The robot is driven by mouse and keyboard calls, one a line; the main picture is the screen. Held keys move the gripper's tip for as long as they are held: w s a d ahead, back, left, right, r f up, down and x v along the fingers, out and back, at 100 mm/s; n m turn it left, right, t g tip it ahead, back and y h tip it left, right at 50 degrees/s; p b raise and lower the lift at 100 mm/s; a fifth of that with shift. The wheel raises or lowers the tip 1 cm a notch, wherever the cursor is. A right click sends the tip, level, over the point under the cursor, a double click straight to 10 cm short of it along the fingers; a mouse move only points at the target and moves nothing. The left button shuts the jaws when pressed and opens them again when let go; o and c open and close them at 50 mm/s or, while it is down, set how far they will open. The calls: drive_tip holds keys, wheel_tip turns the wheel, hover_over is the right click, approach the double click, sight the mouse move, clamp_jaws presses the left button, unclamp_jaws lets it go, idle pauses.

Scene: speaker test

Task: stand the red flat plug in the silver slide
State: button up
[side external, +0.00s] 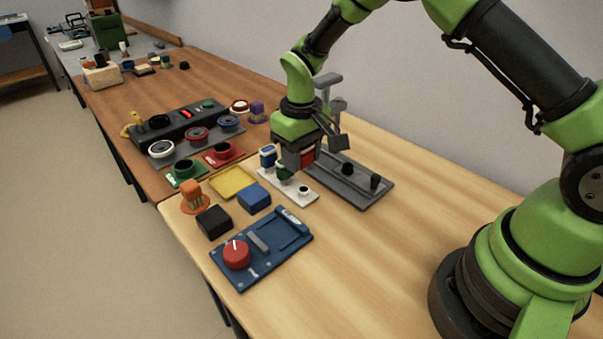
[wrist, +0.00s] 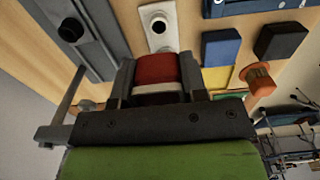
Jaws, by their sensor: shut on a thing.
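The red flat plug (wrist: 157,68), with a white band, is between the two fingers of my gripper (wrist: 159,82) in the wrist view. In the side view my gripper (side external: 297,160) is shut on it, and only a small red patch of the plug (side external: 307,158) shows. The long grey tray (side external: 346,188), which looks like the silver slide, lies to the right of my gripper and carries two dark upright pieces. In the wrist view the slide (wrist: 101,22) is at upper left, apart from the plug. My gripper hides the slide's far end in the side view.
A white strip (side external: 302,198) with blue and green plugs stands close beside my gripper. A yellow plate (side external: 232,182), blue block (side external: 254,198), black block (side external: 214,221), orange piece (side external: 193,196) and blue panel (side external: 278,256) lie left and nearer. The wooden table is clear at right.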

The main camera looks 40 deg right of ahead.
wheel_tip(320, 180, up, 9)
drive_tip(key=shift+r, duration=0.2)
hover_over(345, 164)
drive_tip(key=shift+f, duration=6.25)
drive_tip(key=shift+f, duration=1)
drive_tip(key=o, duration=0.9)
drive_tip(key=shift+s, duration=0.1)
drive_tip(key=shift+o, duration=0.2)
drive_tip(key=shift+r, duration=0.1)
drive_tip(key=shift+r, duration=3.7)
